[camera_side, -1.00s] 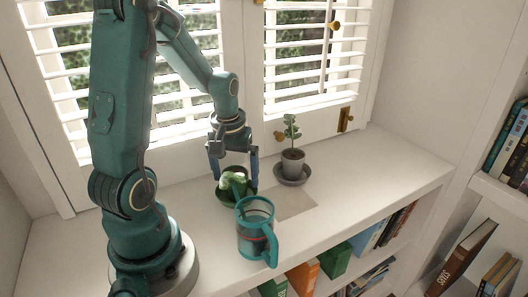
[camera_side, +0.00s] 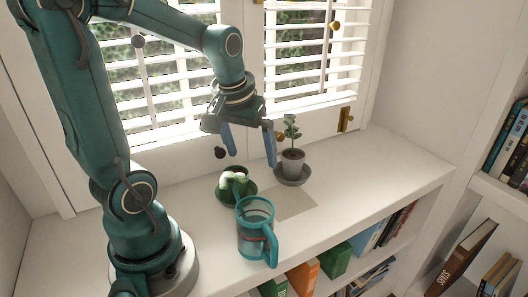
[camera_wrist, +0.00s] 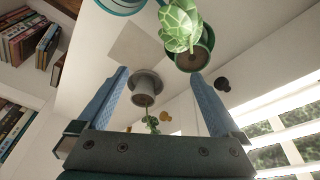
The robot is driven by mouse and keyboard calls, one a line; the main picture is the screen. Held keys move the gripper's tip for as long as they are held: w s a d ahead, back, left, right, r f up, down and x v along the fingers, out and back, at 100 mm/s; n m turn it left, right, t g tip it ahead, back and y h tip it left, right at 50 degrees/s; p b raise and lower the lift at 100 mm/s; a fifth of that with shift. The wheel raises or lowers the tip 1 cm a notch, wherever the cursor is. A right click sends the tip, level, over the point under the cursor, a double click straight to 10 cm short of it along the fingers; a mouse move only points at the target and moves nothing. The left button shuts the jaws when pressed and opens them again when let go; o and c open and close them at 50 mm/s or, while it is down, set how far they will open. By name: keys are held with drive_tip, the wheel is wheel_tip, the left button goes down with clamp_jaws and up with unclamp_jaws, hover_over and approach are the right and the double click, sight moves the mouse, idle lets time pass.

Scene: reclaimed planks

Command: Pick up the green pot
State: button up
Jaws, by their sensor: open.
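The green pot (camera_side: 226,198) with its pale green plant (camera_side: 236,181) stands upright on the shelf top, on a green saucer, partly hidden behind the teal mug (camera_side: 254,237). In the wrist view the green pot (camera_wrist: 190,60) is at the upper right, outside the line of the fingers, with its leafy plant (camera_wrist: 180,26) in front. My gripper (camera_side: 251,158) is open and empty, above the shelf and up and to the right of the green pot. In the wrist view my gripper's fingers (camera_wrist: 159,74) are spread, with the grey pot (camera_wrist: 145,91) showing between them.
The grey pot (camera_side: 292,162) with a small plant stands on a grey saucer (camera_side: 292,178) right of the green pot. A tan square (camera_side: 297,205) lies on the shelf top (camera_side: 370,185), which is clear to the right. Shuttered windows (camera_side: 310,70) stand behind. Books sit below.

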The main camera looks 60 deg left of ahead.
drive_tip(key=s+d+r+m+t, duration=0.1)
drive_tip(key=s+d+m, duration=0.1)
drive_tip(key=d, duration=0.1)
drive_tip(key=s+d+m+t+h, duration=0.1)
drive_tip(key=s+d+m, duration=0.1)
drive_tip(key=d, duration=0.2)
drive_tip(key=s+d+r+m+t, duration=0.1)
drive_tip(key=s+d+m, duration=0.1)
drive_tip(key=d, duration=0.1)
drive_tip(key=shift+s+d+r+m+h, duration=0.2)
drive_tip(key=shift+d+r+m+h, duration=0.1)
drive_tip(key=shift+d+r+m, duration=0.1)
drive_tip(key=shift+f, duration=0.1)
